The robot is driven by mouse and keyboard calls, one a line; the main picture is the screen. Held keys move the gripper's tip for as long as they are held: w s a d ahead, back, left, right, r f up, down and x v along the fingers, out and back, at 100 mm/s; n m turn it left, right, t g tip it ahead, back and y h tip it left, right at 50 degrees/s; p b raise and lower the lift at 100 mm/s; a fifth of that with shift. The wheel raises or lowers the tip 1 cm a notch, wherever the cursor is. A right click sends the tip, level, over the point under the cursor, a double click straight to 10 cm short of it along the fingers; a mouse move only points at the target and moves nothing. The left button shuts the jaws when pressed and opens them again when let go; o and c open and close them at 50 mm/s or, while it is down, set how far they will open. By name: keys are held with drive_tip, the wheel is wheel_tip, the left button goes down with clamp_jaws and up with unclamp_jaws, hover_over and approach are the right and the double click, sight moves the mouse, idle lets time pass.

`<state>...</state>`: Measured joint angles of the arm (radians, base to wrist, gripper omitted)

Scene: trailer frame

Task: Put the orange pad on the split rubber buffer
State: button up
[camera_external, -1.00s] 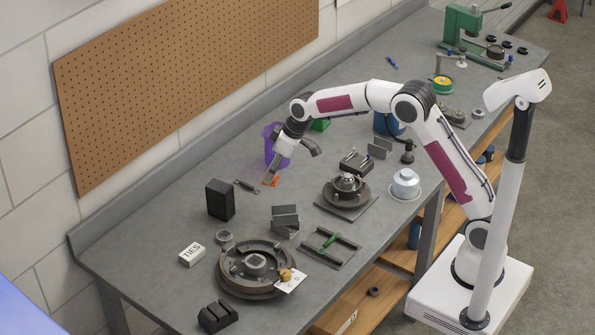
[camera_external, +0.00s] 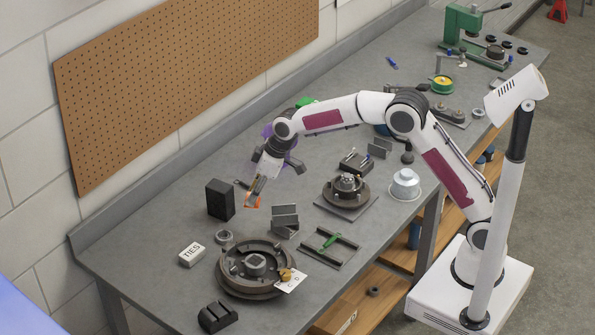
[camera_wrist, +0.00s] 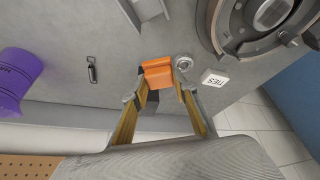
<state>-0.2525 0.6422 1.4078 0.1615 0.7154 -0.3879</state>
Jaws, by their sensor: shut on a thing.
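My gripper (camera_external: 253,198) is shut on the orange pad (camera_external: 252,206) and holds it above the bench, to the right of a tall black block (camera_external: 220,200). In the wrist view the pad (camera_wrist: 158,73) sits between the two fingertips (camera_wrist: 158,92), with its far part sticking out beyond them. A low black block with a stepped, grooved top (camera_external: 218,316) lies at the near front edge of the bench. It looks like the split rubber buffer, though I cannot be sure. My gripper is well apart from it.
A round brake drum assembly (camera_external: 228,275) with a tag stands between the gripper and the low black block. A white TIES box (camera_external: 192,254), a small metal ring (camera_external: 224,237) and grey angled plates (camera_external: 285,218) are nearby. A purple cup (camera_wrist: 18,80) shows in the wrist view.

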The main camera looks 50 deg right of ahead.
drive_tip(key=s+a+r+n+y, duration=0.1)
drive_tip(key=s+a+n, duration=0.15)
drive_tip(key=a, duration=0.65)
drive_tip(key=s+a+r+n, duration=0.1)
drive_tip(key=s+a, duration=0.3)
drive_tip(key=a, duration=0.6)
wheel_tip(320, 180, up, 4)
hover_over(220, 303)
drive_tip(key=s, duration=0.1)
drive_tip(key=shift+s+d+f+m+g, duration=0.1)
drive_tip(key=shift+d+f+m+g, duration=0.1)
drive_tip(key=shift+d+m+g, duration=0.3)
drive_tip(key=shift+f, duration=3.15)
drive_tip(key=shift+f, duration=1.85)
drive_tip(key=shift+f, duration=0.15)
